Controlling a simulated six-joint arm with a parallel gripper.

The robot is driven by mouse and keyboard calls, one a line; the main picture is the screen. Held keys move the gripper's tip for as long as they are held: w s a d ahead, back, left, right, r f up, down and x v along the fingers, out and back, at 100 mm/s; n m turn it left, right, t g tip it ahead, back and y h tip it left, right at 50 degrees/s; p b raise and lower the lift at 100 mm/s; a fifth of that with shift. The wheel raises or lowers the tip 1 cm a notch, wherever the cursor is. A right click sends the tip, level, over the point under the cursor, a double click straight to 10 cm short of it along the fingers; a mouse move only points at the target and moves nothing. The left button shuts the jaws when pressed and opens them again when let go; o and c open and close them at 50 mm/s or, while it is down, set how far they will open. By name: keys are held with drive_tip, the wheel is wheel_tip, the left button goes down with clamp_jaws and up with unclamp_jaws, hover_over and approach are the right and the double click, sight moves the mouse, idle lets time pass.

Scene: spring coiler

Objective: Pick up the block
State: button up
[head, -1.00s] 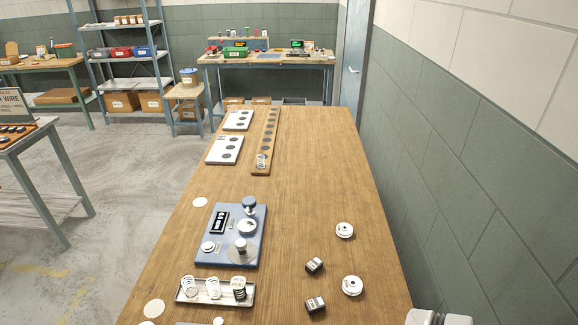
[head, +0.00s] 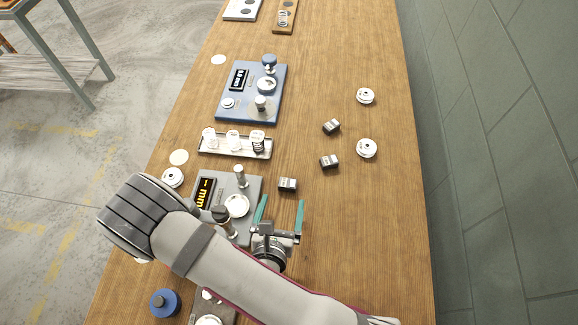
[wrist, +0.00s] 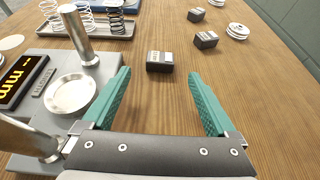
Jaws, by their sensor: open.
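Three small dark blocks with pale labelled tops lie on the wooden table. The nearest block (head: 288,185) sits just ahead of my gripper (head: 281,205); the other two (head: 330,161) and (head: 332,127) lie farther off to the right. In the wrist view the nearest block (wrist: 160,61) lies ahead of my gripper (wrist: 159,95), roughly between the lines of its teal fingers. The second block (wrist: 206,39) and third block (wrist: 196,14) show beyond it. My gripper is open and empty, with bare table between its fingers.
A grey device (head: 240,183) with a display, dish and metal posts stands close to the left of my gripper. A tray of springs (head: 237,152) lies beyond, then a blue device (head: 250,105). White spools (head: 366,148) stand at right.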

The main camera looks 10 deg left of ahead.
sight(286, 188)
drive_tip(key=x, duration=0.7)
clamp_jaws()
